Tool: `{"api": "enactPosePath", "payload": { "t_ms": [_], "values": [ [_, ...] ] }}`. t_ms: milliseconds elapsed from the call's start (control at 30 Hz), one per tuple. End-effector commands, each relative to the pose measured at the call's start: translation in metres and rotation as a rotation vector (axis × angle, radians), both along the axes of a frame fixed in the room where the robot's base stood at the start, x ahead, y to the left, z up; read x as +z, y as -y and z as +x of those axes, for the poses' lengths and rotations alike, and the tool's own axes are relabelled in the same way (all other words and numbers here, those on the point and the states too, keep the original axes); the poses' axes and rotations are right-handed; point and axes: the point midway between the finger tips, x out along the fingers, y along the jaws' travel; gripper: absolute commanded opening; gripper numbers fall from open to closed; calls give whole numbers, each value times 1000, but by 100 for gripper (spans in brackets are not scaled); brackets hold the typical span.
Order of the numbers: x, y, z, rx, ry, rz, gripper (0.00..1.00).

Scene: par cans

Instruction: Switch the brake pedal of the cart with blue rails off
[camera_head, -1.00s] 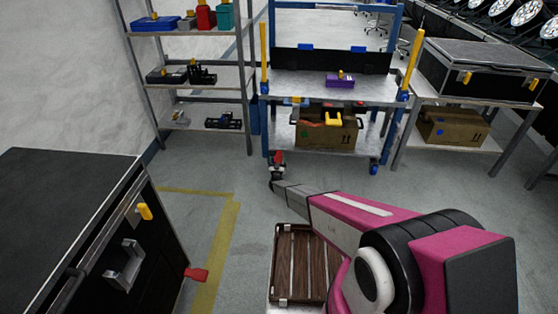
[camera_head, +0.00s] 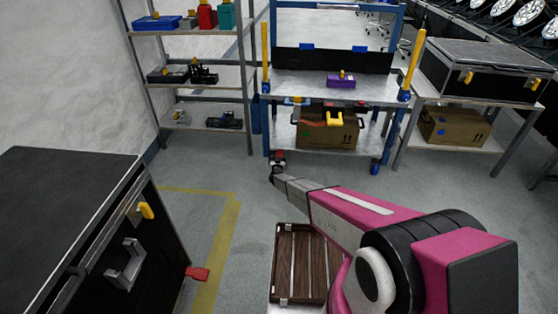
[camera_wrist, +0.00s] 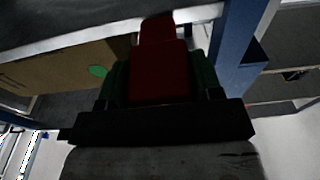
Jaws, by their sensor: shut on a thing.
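The cart with blue rails (camera_head: 300,86) stands ahead, with yellow-ended handles at its sides. Its red brake pedal (camera_head: 279,155) is low at the front left caster. My gripper (camera_head: 276,176) is down at this caster, at the end of my arm. In the wrist view the red pedal (camera_wrist: 160,72) fills the middle, directly in front of my gripper, with dark green parts on both sides. My gripper is shut on the pedal; the contact itself is dark and partly hidden. The pedal's exact tilt is hard to tell.
A cardboard box (camera_head: 322,136) sits on the cart's lower shelf and a purple box (camera_head: 341,81) on its upper one. A black case (camera_head: 60,190) with another red pedal (camera_head: 197,273) stands at left.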

Motion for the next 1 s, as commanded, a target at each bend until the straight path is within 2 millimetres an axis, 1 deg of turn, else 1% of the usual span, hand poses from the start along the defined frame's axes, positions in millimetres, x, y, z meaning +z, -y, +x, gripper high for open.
{"api": "enactPosePath", "payload": {
  "t_ms": [33,100,400,933,967,1000],
  "values": [
    [6,0,-1,0,-30,3,17],
    [9,0,0,1,-73,5,17],
    [16,0,3,0,-198,8,17],
    [18,0,5,0,-225,8,17],
    [18,0,5,0,-225,8,69],
    [18,0,5,0,-225,8,82]
  ]
}}
